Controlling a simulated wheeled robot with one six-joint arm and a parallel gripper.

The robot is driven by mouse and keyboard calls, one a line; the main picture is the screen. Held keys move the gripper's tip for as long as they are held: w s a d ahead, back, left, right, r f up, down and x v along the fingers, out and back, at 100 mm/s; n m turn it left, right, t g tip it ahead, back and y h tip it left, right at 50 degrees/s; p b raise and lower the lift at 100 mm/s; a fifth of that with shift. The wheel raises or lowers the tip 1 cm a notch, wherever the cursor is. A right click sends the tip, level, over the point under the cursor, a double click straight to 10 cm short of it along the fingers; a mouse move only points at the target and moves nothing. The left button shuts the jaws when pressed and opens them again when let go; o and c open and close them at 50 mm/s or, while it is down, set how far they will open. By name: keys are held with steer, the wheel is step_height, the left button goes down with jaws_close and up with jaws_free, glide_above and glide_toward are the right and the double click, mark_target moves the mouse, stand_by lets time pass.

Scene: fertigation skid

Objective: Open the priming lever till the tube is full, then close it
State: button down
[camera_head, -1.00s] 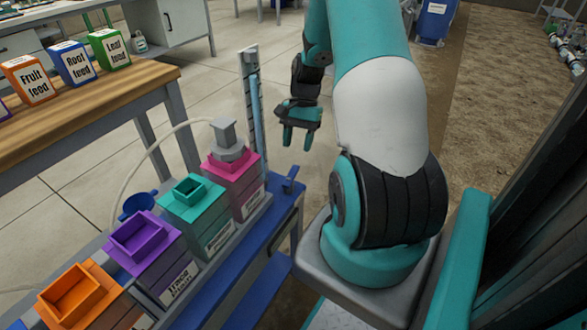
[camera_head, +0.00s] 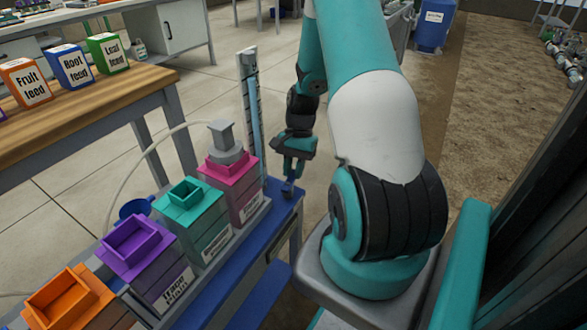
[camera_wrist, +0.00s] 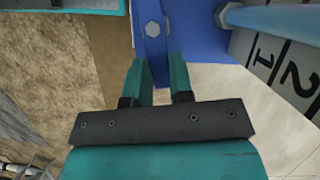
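The priming lever (camera_head: 288,187) is a small blue lever at the right end of the blue skid. In the wrist view the lever (camera_wrist: 152,30) shows a hex bolt head, and its end lies at the gap between my fingertips. My gripper (camera_head: 293,170) points down just above the lever; its teal fingers are apart in the wrist view (camera_wrist: 160,68). I cannot tell whether they touch the lever. The tube (camera_head: 256,118) stands upright behind the skid's end, pale blue beside a scale. Its fill level is unclear. The scale (camera_wrist: 280,62) shows marks 1 and 2 in the wrist view.
A pink container (camera_head: 229,172) with a grey top stands close left of my gripper. Teal (camera_head: 190,212), purple (camera_head: 133,248) and orange (camera_head: 65,297) containers line the skid. A wooden bench (camera_head: 95,112) holds feed boxes. Open floor lies behind and right of the tube.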

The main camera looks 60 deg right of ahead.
steer(key=shift+s+r+m+p, duration=0.2)
steer(key=shift+r+m+p, duration=0.25)
steer(key=shift+p, duration=0.75)
steer(key=shift+d+f+m+t+p, duration=0.1)
steer(key=shift+f+m+t+p, duration=0.3)
steer(key=shift+m+p, duration=0.1)
steer(key=c, duration=1)
jaws_free()
steer(key=shift+r, duration=0.1)
steer(key=p+v, duration=0.4)
steer(key=v, duration=1.3)
steer(key=shift+d, duration=0.3)
